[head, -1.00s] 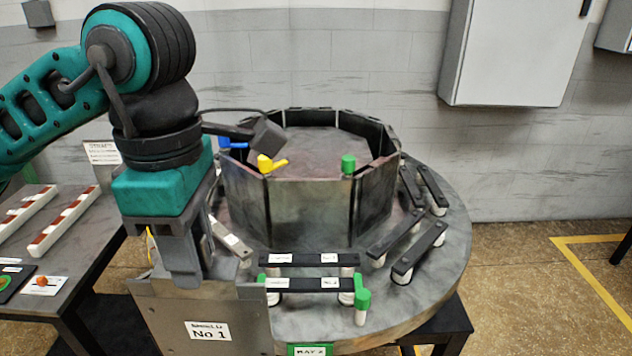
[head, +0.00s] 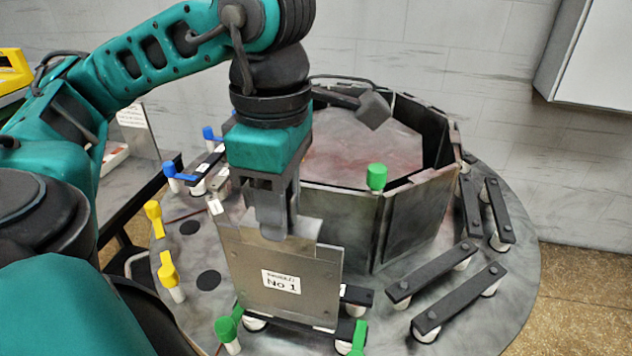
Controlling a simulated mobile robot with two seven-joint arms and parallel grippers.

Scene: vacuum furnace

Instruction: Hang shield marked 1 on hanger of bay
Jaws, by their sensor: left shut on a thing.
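The shield marked 1 (head: 240,268) is a grey metal plate with a white label reading "No 1". My left gripper (head: 288,228) is shut on its top edge and holds it upright. The shield is in front of the ring of dark wall panels (head: 407,222) and covers part of the black bars at the front. A green knob (head: 377,177) stands at the ring's upper edge, right of the shield. Green knobs on white posts (head: 229,328) (head: 358,336) flank the shield's lower end. The hanger behind the plate is hidden. I cannot tell whether the shield touches anything. My right gripper is not in view.
Black bars on white posts (head: 432,272) (head: 460,298) lie on the round base at right. Yellow knobs (head: 153,217) (head: 168,270) and blue knobs (head: 172,172) stand at left. A grey wall cabinet (head: 598,60) is at upper right.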

